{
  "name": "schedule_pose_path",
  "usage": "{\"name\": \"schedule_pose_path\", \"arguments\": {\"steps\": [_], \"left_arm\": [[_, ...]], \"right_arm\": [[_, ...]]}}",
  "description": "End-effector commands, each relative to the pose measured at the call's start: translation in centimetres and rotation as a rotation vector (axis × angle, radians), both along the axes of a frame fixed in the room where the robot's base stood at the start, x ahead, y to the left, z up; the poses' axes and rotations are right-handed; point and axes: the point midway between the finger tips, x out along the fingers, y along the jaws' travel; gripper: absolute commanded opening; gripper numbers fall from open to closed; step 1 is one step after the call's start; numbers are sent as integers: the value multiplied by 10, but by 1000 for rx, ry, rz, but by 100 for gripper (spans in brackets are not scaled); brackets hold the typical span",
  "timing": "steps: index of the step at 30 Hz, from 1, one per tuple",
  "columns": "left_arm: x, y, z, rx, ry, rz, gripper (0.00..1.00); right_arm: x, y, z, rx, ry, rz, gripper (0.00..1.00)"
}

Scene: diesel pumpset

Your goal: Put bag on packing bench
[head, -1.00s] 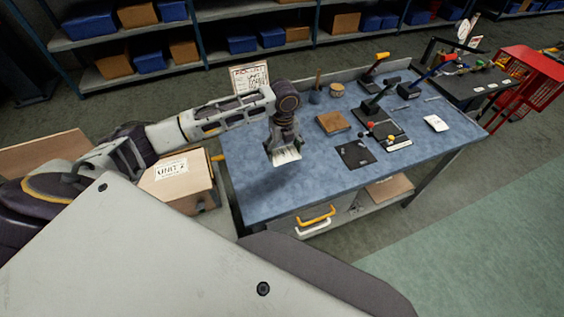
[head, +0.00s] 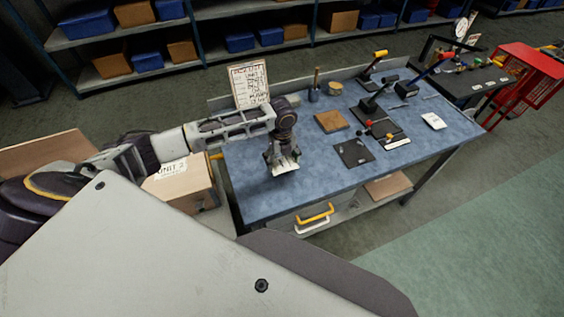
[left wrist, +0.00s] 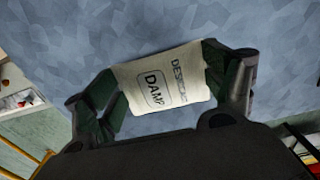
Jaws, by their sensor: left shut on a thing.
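My left gripper (head: 282,168) is shut on a small pale bag (left wrist: 162,82) printed with dark letters, among them "DAMP". In the left wrist view the bag sits between both fingers. In the head view the bag (head: 285,167) shows at the fingertips. They are over the left part of the blue-topped packing bench (head: 330,180). I cannot tell whether the bag touches the bench top. My right gripper is not in view.
On the bench stand a brown block (head: 331,121), a dark flat plate (head: 354,152), lever tools (head: 372,103) and a white card (head: 433,121). A printed sign (head: 249,84) stands at the back left. A carton (head: 180,185) is left of the bench. The bench's front left is clear.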

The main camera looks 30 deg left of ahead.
Motion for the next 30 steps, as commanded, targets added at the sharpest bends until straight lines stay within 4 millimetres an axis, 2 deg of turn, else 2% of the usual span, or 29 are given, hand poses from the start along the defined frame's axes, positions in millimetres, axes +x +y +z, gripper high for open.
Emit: {"name": "schedule_pose_path", "arguments": {"steps": [6, 19, 20, 22, 24, 30], "left_arm": [[0, 0, -16, 1, -1, 1, 57], [0, 0, -19, 1, -1, 1, 57], [0, 0, -20, 1, -1, 1, 86], [0, 0, -19, 1, -1, 1, 95], [0, 0, -19, 1, -1, 1, 100], [0, 0, -19, 1, -1, 1, 100]], "right_arm": [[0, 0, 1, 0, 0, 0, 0], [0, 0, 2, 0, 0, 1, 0], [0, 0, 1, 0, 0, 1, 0], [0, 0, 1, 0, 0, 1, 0], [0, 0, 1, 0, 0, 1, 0], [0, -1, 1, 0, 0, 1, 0]]}}
